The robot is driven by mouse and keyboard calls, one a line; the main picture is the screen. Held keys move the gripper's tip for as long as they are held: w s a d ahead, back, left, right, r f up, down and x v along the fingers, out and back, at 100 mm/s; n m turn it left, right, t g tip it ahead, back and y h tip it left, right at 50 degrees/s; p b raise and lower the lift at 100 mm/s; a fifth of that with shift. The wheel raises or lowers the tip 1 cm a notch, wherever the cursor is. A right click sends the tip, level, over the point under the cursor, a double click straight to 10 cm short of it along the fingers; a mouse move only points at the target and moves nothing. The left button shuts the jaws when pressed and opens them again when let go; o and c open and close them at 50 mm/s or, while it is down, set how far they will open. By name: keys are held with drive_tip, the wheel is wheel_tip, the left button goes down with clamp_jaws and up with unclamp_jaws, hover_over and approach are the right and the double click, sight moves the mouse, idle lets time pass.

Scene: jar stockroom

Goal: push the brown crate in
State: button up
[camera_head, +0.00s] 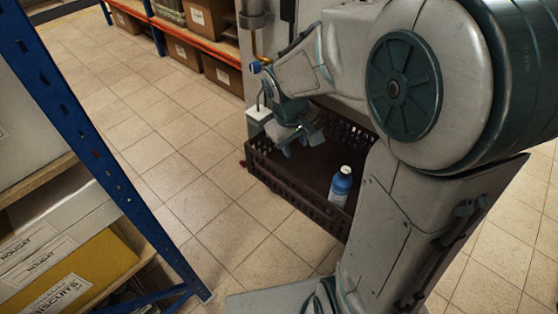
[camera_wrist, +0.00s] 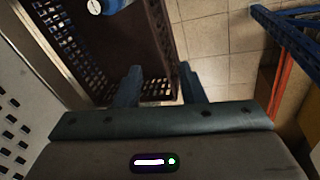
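The brown crate (camera_head: 287,192) is a dark slatted plastic box, low beside a pale panel, with its right part hidden behind my arm. A blue bottle (camera_head: 341,187) with a white cap stands upright in it. My gripper (camera_head: 300,143) is over the crate's far left end, pointing down. In the wrist view the crate's slatted wall (camera_wrist: 161,35) runs up to the space between my two spread fingers (camera_wrist: 160,83). The gripper looks open with nothing clamped. I cannot tell whether a finger touches the wall. The bottle's top (camera_wrist: 97,7) shows at the upper edge.
A blue-posted shelf (camera_head: 90,130) with cartons stands close on the left. An orange-edged rack (camera_head: 190,42) with brown boxes is at the back. The tiled floor (camera_head: 190,190) between shelf and crate is clear.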

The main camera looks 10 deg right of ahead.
drive_tip(key=n+b, duration=0.2)
drive_tip(key=b, duration=0.3)
approach(288, 188)
drive_tip(key=shift+g, duration=0.4)
drive_tip(key=f+b, duration=0.1)
drive_tip(key=f, duration=0.1)
drive_tip(key=w+d+f+b, duration=0.1)
drive_tip(key=f, duration=0.2)
drive_tip(key=f+b, duration=0.1)
drive_tip(key=f, duration=0.2)
drive_tip(key=shift+w+d, duration=0.2)
drive_tip(key=shift+w, duration=0.1)
clamp_jaws()
